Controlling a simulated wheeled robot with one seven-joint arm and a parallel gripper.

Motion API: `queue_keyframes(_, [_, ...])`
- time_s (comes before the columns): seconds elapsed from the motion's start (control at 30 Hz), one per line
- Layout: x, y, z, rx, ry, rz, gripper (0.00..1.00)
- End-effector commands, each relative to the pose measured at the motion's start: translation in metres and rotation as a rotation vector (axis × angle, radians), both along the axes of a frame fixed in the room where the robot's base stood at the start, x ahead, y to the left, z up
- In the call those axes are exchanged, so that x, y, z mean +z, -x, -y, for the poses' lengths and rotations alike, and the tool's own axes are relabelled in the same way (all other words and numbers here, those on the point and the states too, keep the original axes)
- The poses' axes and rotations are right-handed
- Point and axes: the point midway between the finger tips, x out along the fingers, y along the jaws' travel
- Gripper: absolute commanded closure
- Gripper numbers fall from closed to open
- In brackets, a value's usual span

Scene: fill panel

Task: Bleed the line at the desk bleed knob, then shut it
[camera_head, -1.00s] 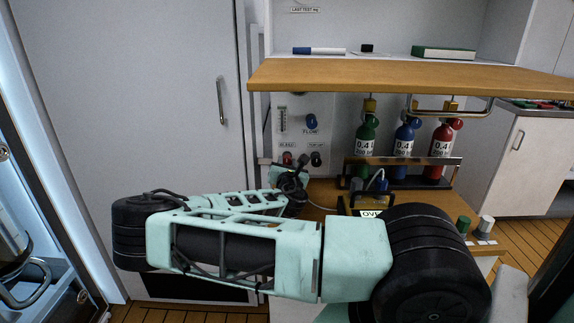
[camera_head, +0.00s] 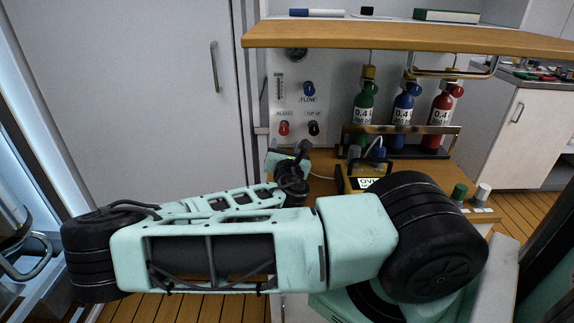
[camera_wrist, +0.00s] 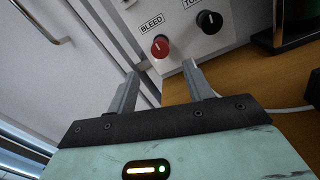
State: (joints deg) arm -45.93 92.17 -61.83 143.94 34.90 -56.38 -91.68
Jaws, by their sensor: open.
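The red bleed knob (camera_head: 284,128) sits low on the white panel (camera_head: 296,100), under a BLEED label. In the wrist view the red knob (camera_wrist: 160,47) is beyond my fingertips and between their lines, with a clear gap to them. My gripper (camera_wrist: 162,78) is open and empty, its two grey fingers spread. In the head view my gripper (camera_head: 290,160) is small and partly hidden by my arm, just below the panel's knobs. The knob's turn angle is hard to read; a light mark shows on its face.
A black top-up knob (camera_wrist: 209,21) is right of the red one, and a blue flow knob (camera_head: 309,88) is above. A yellow device (camera_head: 350,182) with a hose stands on the desk. Green, blue and red cylinders (camera_head: 440,115) stand behind a rail. A wooden shelf (camera_head: 400,38) overhangs.

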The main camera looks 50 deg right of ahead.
Motion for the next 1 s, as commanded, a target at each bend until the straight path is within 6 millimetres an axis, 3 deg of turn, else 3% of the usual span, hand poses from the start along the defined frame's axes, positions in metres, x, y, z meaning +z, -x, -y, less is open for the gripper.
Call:
queue_keyframes(0.1, [0.005,0.015,-0.019,0.005,0.001,-0.004,0.49])
queue_keyframes(0.53, [0.003,0.045,-0.050,0.003,0.000,-0.003,0.49])
queue_keyframes(1.0, [-0.001,0.053,-0.055,-0.001,0.000,0.000,0.49])
